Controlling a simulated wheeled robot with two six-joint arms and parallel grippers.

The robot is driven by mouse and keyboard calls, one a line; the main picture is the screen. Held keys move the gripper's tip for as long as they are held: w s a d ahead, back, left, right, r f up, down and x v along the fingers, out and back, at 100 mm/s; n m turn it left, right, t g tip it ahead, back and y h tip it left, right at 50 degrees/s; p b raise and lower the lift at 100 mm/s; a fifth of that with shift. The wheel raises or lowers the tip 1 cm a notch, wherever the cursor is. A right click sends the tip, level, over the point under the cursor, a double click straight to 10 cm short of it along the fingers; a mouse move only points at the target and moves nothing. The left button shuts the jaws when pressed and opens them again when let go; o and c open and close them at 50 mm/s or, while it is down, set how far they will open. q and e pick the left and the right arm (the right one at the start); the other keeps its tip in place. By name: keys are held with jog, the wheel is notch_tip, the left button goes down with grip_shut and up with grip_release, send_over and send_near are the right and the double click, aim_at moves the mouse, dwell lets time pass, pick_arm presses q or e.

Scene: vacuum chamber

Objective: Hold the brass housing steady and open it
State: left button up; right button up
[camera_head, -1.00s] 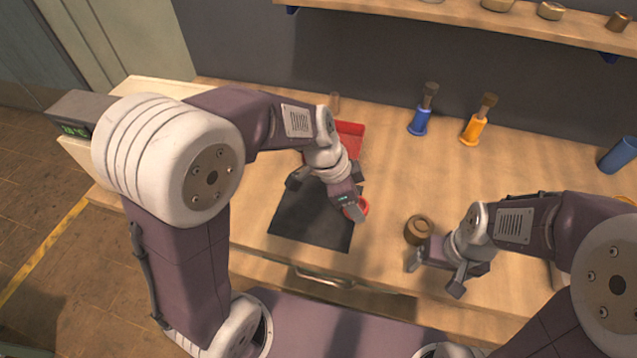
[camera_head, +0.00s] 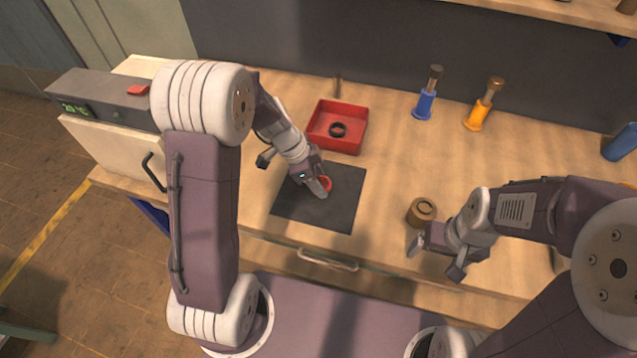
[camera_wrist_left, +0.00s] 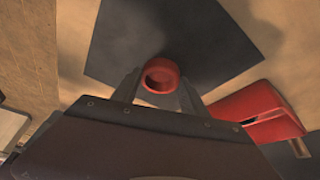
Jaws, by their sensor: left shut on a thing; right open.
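A squat brown-brass round piece (camera_head: 421,212), which looks like the brass housing, stands upright on the bench right of the dark mat (camera_head: 300,212). A darker ring shows on its top. My right gripper (camera_head: 436,257) is open and empty just below and right of it, apart from it. My left gripper (camera_head: 318,186) is shut on a small red ring (camera_head: 326,184) over the dark mat. The left wrist view shows the red ring (camera_wrist_left: 161,75) between the two fingers, its hollow facing the camera. Whether the ring touches the mat I cannot tell.
A blue-handled tool (camera_head: 424,105) and an orange-handled tool (camera_head: 478,116) stand at the back, and a blue cylinder (camera_head: 621,143) at the right. Bench between mat and brass piece is clear.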

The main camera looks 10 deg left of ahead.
pick_arm(q)
jog(key=shift+f, duration=0.65)
pick_arm(e)
jog(key=shift+f, duration=0.15)
pick_arm(q)
jog(key=shift+f, duration=0.1)
pick_arm(e)
jog(key=shift+f, duration=0.15)
pick_arm(q)
jog(key=o, duration=1.6)
jog(key=shift+c, duration=0.2)
